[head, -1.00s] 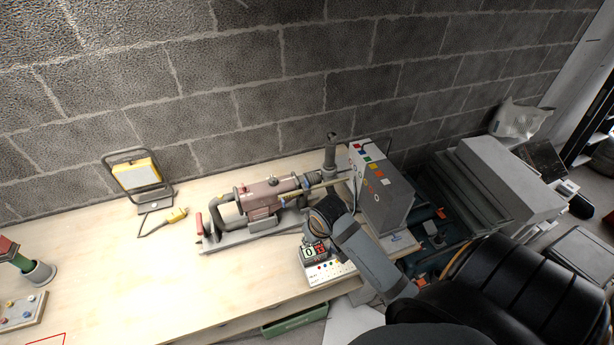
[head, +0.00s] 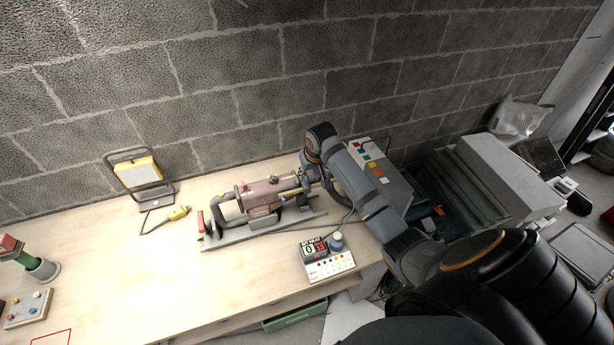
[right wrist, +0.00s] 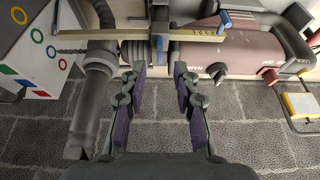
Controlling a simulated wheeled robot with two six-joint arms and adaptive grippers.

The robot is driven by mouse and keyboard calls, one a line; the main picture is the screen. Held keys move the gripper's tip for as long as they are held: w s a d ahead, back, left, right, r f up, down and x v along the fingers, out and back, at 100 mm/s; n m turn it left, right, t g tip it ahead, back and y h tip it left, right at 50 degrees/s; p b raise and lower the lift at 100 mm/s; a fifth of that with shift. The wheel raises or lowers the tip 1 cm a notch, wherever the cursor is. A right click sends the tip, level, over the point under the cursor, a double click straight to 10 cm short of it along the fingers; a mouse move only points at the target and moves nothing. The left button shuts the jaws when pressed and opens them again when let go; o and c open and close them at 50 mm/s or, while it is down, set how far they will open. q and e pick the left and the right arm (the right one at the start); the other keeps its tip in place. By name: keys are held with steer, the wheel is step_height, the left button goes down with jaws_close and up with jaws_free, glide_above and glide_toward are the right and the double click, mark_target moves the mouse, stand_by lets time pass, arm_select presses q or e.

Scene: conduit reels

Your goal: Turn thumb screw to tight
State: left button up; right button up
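A dusky red machine (head: 262,193) lies on the workbench, with a yellow marked bar along its upper side. The right wrist view shows the machine (right wrist: 240,52) and the bar (right wrist: 120,35) upside down. A small blue winged part (right wrist: 224,20), which looks like a thumb screw, sits beside the bar. A second narrow bluish part (right wrist: 160,46) crosses the bar ahead of my fingers. I cannot tell which is the task's screw. My right gripper (right wrist: 162,72) is open and empty, fingers apart; in the head view (head: 313,178) it is at the machine's right end.
A grey box with coloured squares (head: 378,172) stands close on the right. A counter box with a round knob (head: 330,262) sits in front. A yellow lamp (head: 138,173) is at the back left. The bench's left middle is clear.

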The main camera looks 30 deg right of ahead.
mark_target(306, 180)
steer(key=x, duration=0.5)
steer(key=shift+w+f+p, duration=0.1)
steer(key=shift+f+p, duration=0.1)
steer(key=shift+p, duration=0.2)
jaws_close()
